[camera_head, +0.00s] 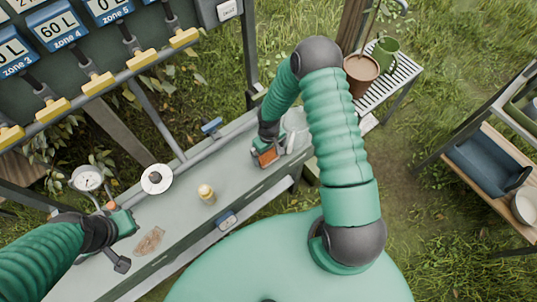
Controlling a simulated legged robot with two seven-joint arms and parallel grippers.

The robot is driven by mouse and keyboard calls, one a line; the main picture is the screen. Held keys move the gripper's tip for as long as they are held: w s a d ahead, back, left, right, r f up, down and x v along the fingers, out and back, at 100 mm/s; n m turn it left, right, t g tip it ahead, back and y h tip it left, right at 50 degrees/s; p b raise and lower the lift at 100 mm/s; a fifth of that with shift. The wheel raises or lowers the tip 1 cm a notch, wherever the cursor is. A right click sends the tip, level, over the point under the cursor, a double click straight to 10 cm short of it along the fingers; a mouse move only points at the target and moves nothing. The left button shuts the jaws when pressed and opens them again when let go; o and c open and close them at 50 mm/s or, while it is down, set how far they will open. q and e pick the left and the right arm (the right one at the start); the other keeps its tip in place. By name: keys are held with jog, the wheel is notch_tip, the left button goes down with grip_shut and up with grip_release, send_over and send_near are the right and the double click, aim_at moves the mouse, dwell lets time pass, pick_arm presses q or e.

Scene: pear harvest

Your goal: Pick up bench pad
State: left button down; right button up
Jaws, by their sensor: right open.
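The grey bench (180,215) runs diagonally from lower left to upper centre. I cannot clearly make out a bench pad on it. My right gripper (268,156) points down over the bench's far right part and is open, with orange and green at its tip. A pale, rounded item (296,128) sits just right of it, partly hidden by my arm; I cannot tell what it is. My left gripper (122,224) is low over the left part of the bench, beside the gauge (88,180); its jaws are not clear.
A white disc with a dark knob (156,179), a small yellow-capped bottle (206,194) and a brown crumpled piece (149,241) lie on the bench. A pipe with yellow-handled valves (98,84) runs behind. A slatted stand (402,75) holds pots; shelves (465,185) stand right.

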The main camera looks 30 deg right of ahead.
jog(key=shift+f, duration=0.5)
jog(key=shift+a, duration=0.1)
jog(key=shift+w+a+r, duration=0.1)
jog(key=shift+a, duration=0.4)
jog(key=shift+c, duration=0.6)
jog(key=shift+a, duration=0.2)
jog(key=c, duration=0.5)
jog(key=shift+d, duration=0.4)
jog(key=c, duration=0.6)
pick_arm(q)
jog(key=shift+s+a, duration=0.15)
jog(key=shift+a, duration=0.2)
pick_arm(e)
jog(key=shift+d, duration=0.1)
jog(key=shift+c, duration=0.2)
